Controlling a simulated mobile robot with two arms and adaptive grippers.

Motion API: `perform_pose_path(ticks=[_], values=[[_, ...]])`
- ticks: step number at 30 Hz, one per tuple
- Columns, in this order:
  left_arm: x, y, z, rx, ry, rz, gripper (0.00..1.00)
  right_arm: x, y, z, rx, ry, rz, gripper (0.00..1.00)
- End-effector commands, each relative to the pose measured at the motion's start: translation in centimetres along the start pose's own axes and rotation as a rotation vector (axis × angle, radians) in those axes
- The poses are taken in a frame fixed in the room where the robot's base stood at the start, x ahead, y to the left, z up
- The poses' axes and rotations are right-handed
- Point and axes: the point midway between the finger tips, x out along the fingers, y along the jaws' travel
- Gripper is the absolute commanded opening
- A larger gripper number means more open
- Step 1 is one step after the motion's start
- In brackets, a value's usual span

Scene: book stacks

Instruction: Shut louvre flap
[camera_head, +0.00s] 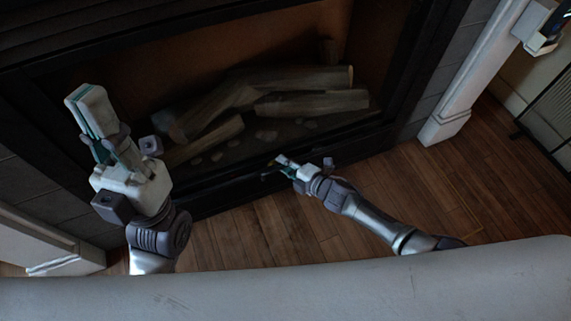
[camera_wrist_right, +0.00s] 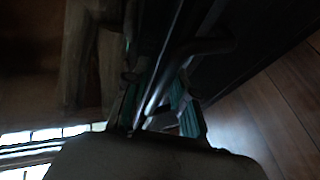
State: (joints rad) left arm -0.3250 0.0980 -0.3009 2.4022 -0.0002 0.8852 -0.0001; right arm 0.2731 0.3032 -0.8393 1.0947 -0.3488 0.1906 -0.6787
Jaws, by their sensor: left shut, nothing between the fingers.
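The dark lower front of the fireplace (camera_head: 225,185) runs along the floor in the head view. I cannot make out the louvre flap's outline or how far open it stands. My right gripper (camera_head: 268,170) is at this lower edge. In the right wrist view its teal-lined fingers (camera_wrist_right: 155,95) are parted, with a dark metal bar (camera_wrist_right: 180,62) between them. The dimness hides whether they grip it. My left gripper (camera_head: 82,103) is shut and empty, raised in front of the fireplace's left side.
Logs (camera_head: 290,92) and small stones lie inside the fireplace. A white pillar (camera_head: 458,105) stands at the right, with a dark mesh screen (camera_head: 550,110) beyond it. Wooden floor (camera_head: 385,190) is clear right of my right gripper.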

Motion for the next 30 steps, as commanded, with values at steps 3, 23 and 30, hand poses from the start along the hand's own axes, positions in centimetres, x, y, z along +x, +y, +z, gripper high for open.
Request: perform_pose_path(ticks=[3,23,30], values=[[0.0,0.0,0.0,0.0,0.0,0.0,0.0,0.0,0.0,0.0,0.001,0.0,0.0,0.37],[0.1,0.0,0.0,0.001,0.003,0.0,0.0,-6.1,0.2,0.4,-0.002,-0.003,0.003,0.37],[0.1,0.0,0.0,0.001,0.002,0.0,0.0,-10.5,0.0,0.2,0.0,-0.003,0.0,0.37]])
